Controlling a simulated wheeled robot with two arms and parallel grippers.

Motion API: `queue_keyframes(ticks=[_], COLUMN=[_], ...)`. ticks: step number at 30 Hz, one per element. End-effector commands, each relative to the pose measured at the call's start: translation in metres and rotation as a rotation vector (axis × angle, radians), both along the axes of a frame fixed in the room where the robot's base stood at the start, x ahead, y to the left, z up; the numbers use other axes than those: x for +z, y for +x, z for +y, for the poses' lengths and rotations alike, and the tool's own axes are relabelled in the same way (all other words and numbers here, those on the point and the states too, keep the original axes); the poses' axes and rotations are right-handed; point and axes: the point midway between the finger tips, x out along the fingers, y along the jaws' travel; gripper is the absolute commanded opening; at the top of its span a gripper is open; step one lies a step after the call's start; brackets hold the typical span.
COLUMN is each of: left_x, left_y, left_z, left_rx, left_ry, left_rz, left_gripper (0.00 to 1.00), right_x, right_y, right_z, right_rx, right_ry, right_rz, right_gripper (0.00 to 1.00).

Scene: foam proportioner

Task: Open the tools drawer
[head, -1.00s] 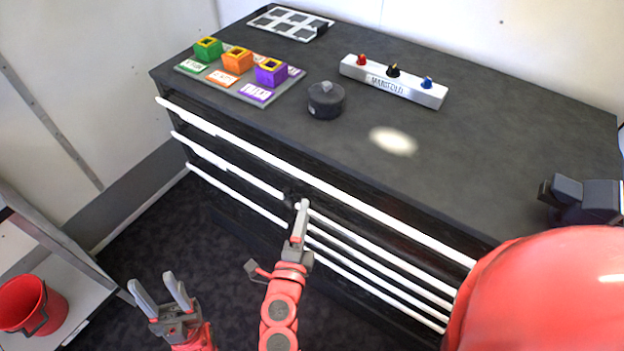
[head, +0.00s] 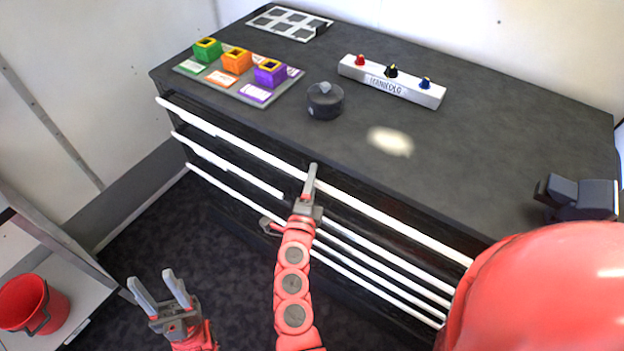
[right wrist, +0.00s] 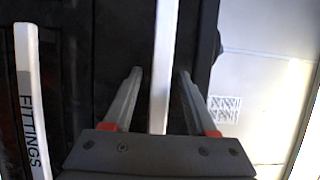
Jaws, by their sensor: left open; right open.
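The dark cabinet (head: 400,215) has several drawers with long white bar handles. The top handle (head: 250,150) runs along nearly the whole front edge. No handle label can be read in the head view, so I cannot tell which is the tools drawer. My right gripper (head: 312,170) is at the top handle, near its middle. In the right wrist view the open fingers (right wrist: 157,95) stand on either side of a white bar (right wrist: 162,70), apart from it. A bar to its left, marked FITTINGS (right wrist: 28,100), is outside the fingers. My left gripper (head: 158,288) is open and empty, low over the floor.
On the cabinet top are a board with coloured blocks (head: 237,62), a black round piece (head: 325,101), a white manifold (head: 391,82) and a white tray (head: 290,23). A red bucket (head: 33,304) stands at left. Dark floor (head: 130,240) before the cabinet is clear.

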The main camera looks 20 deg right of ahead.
Motion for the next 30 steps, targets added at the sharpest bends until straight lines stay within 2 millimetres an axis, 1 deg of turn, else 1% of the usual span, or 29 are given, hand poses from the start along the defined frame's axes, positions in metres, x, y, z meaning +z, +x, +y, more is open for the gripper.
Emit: queue_keyframes(ticks=[1,5,6,8,9,11,30], left_x=[0.0000,-0.0001,-0.0001,0.0000,0.0000,-0.0001,-0.0001], left_y=[0.0000,0.0000,0.0000,0.0000,0.0000,0.0000,0.0000], left_z=[0.0000,0.0000,0.0000,0.0000,0.0000,0.0000,0.0000], left_rx=[0.000,0.000,0.000,0.000,0.000,0.000,0.000], left_ry=[0.000,0.000,0.000,0.000,0.000,0.000,0.000], left_rz=[0.000,0.000,0.000,0.000,0.000,0.000,0.000], left_gripper=[0.50,0.50,0.50,0.50,0.50,0.50,0.50], right_x=[-0.0001,0.0000,0.0000,-0.0001,-0.0001,-0.0001,-0.0006], right_y=[0.0000,-0.0001,-0.0001,-0.0002,-0.0002,-0.0002,-0.0003], right_z=[0.0001,0.0002,0.0002,0.0003,0.0003,0.0003,0.0005], right_rx=[0.000,0.000,0.000,0.000,0.000,0.000,0.000], right_ry=[0.000,0.000,0.000,0.000,0.000,0.000,0.000], right_rz=[0.000,0.000,0.000,0.000,0.000,0.000,0.001], right_gripper=[0.57,0.34,0.27,0.16,0.09,0.00,0.00])
